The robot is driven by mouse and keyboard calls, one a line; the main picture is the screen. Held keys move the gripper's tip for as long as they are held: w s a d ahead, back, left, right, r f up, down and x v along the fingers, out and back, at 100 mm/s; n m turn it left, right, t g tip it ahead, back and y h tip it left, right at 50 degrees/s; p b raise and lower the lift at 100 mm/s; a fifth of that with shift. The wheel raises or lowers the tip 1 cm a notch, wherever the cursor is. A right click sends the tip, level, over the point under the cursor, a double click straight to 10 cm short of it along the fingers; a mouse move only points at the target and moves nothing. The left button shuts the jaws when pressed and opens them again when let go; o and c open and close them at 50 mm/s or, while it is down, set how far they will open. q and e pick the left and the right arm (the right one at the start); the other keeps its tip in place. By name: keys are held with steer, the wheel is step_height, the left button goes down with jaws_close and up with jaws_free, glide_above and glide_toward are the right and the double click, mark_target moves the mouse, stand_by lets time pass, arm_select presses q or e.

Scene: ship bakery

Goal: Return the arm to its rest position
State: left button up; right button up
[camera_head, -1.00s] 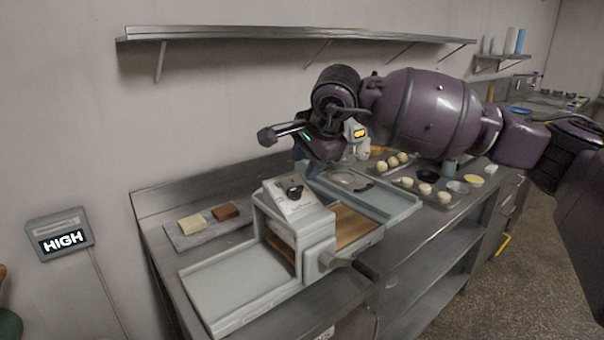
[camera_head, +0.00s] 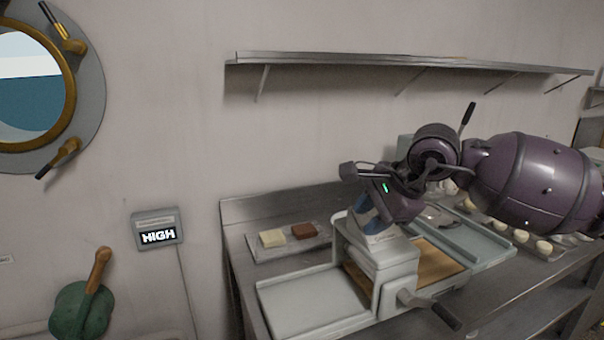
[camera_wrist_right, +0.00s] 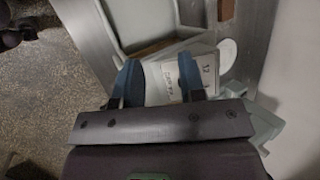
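My right gripper (camera_head: 367,214) is above the dough sheeter (camera_head: 379,258) in the head view, its blue fingers pointing down near the top of the machine. In the right wrist view the two blue fingers (camera_wrist_right: 158,80) are spread apart. The sheeter's top with its printed dial face (camera_wrist_right: 182,79) shows beyond and between them. I cannot tell whether the fingers touch the machine; nothing is clearly held. My purple right arm reaches in from the right. My left gripper is in neither view.
A crank handle (camera_head: 432,306) sticks out at the sheeter's front. A board (camera_head: 289,246) with a pale block (camera_head: 272,238) and a brown block (camera_head: 304,231) lies left of it. A wall shelf (camera_head: 400,63) runs above. A sign reading HIGH (camera_head: 158,234) and a porthole (camera_head: 88,85) are at left.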

steer(key=s+a+f+m+y, duration=0.2)
steer(key=s+a+m+y, duration=0.85)
steer(key=y, duration=0.35)
steer(key=d+f+m+t+h, duration=0.2)
steer(key=d+m+t+h, duration=0.25)
steer(key=m, duration=0.45)
steer(key=w+d+f+m+t+h, duration=0.1)
steer(key=d+f+m+t+h, duration=0.2)
steer(key=m+t, duration=0.5)
steer(key=d+f+m+t+h, duration=0.1)
steer(key=d+m+t+h, duration=0.3)
steer(key=m, duration=0.7)
steer(key=s+d+f+m+g+h, duration=0.3)
steer(key=d+f+m+g+h, duration=0.15)
steer(key=f+m, duration=0.2)
steer(key=s+d+f+m+g+h, duration=0.3)
steer(key=s+d+f+m+h, duration=0.15)
steer(key=f, duration=0.25)
steer(key=s+d+f+m+g, duration=0.2)
steer(key=s+f+m+g, duration=0.3)
steer(key=s, duration=0.5)
steer(key=s+d+f+m+g, duration=0.1)
steer(key=s+f+m+g, duration=0.2)
steer(key=s+f+g, duration=0.55)
steer(key=w+f+t+y, duration=0.1)
steer(key=w+f+t, duration=0.4)
steer(key=t, duration=0.6)
steer(key=shift+w+f, duration=0.3)
steer(key=shift+f, duration=1.1)
